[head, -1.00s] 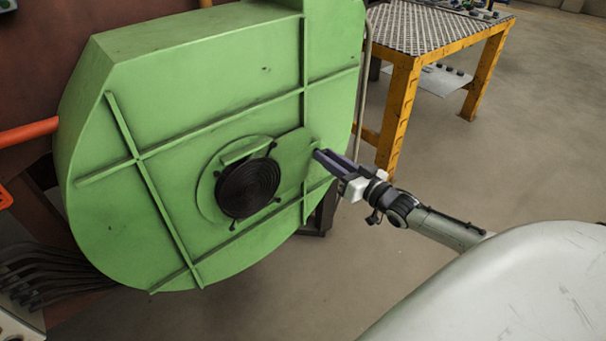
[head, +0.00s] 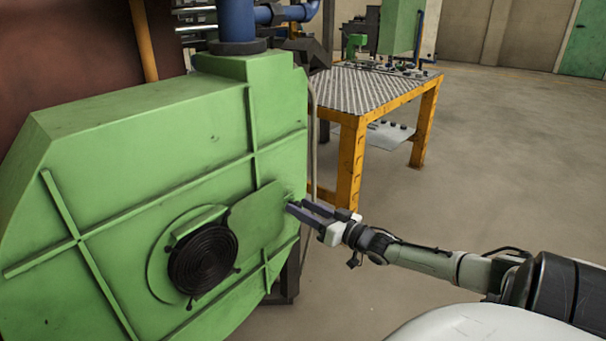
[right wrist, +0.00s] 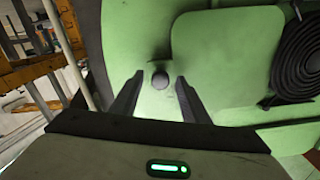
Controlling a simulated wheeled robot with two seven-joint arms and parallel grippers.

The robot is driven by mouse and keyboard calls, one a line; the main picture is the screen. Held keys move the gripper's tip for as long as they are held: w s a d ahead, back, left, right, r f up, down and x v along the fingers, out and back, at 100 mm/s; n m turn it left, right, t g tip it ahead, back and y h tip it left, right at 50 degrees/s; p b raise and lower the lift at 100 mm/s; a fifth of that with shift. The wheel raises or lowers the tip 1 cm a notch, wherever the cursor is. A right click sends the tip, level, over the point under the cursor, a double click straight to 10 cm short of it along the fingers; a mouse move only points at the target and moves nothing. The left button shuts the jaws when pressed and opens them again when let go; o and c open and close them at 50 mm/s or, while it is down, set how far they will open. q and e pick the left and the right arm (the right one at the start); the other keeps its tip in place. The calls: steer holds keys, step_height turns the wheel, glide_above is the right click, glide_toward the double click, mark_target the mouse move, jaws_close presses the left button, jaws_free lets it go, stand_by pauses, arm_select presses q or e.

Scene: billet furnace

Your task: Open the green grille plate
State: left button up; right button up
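The green plate (head: 258,218) lies on the side of the green housing (head: 130,170), right of the round black grille (head: 203,258). It looks flat against the housing. In the right wrist view the plate (right wrist: 225,55) has rounded corners, and a small dark round knob (right wrist: 160,80) sits just left of its edge. My right gripper (head: 291,206) is at the plate's right edge, pointing at the housing. In the right wrist view its open fingers (right wrist: 160,78) stand on either side of the knob, with gaps both sides. My left gripper is not in view.
A yellow-legged table with a patterned metal top (head: 370,92) stands behind, right of the housing. A blue pipe (head: 237,20) rises from the housing's top. A thin pale pipe (head: 312,140) runs down behind its right edge. The floor at right is clear.

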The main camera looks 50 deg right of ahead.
steer(key=s+p, duration=0.3)
steer(key=s, duration=0.7)
steer(key=shift+s, duration=0.15)
stand_by(0.5)
